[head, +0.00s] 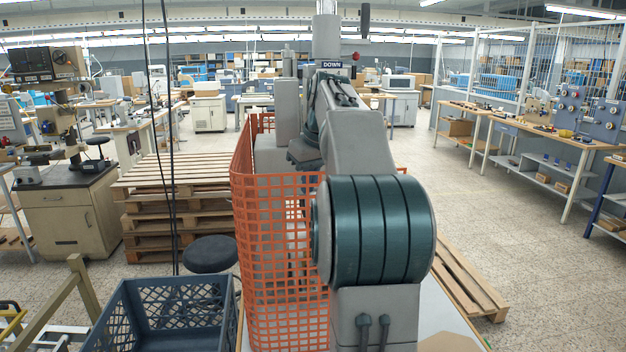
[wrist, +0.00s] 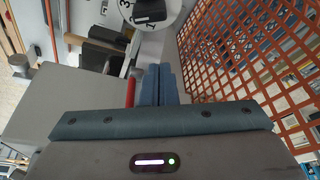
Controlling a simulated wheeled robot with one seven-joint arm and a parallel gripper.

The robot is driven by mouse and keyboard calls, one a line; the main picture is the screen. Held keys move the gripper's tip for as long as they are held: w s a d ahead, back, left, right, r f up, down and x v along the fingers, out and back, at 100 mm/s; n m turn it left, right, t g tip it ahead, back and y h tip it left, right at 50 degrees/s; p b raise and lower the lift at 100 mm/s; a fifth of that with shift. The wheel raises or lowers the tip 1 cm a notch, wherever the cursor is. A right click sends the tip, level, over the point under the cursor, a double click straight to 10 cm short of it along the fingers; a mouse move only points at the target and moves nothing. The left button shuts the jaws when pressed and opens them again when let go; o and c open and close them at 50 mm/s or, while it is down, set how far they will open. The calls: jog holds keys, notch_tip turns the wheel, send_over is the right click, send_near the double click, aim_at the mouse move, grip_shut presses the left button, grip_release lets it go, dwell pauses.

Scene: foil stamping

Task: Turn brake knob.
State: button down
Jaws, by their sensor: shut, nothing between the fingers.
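In the wrist view, a white round dial (wrist: 172,8) with black numerals is cut off by the top edge. A dark bar-shaped knob (wrist: 150,16) sits on it. I cannot tell for sure that this is the brake knob. My gripper (wrist: 158,68) is shut and empty, its blue-grey fingers together and pointing toward the dial. The fingertips appear below the dial and apart from it. In the head view my arm hides the gripper and the dial.
Orange mesh (wrist: 250,50) stands right of the fingers; it also fences the machine in the head view (head: 270,240). A red rod (wrist: 130,92) is just left of the fingers. A blue crate (head: 165,310), a stool (head: 210,254) and pallets (head: 165,185) stand left.

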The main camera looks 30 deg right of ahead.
jog(key=shift+s+d+r, duration=0.85)
jog(key=shift+s+r, duration=2.85)
jog(key=shift+r, duration=0.4)
jog(key=shift+n, duration=0.3)
jog(key=x, duration=1)
jog(key=shift+w+a, duration=0.1)
jog(key=shift+w, duration=0.1)
jog(key=shift+r, duration=0.1)
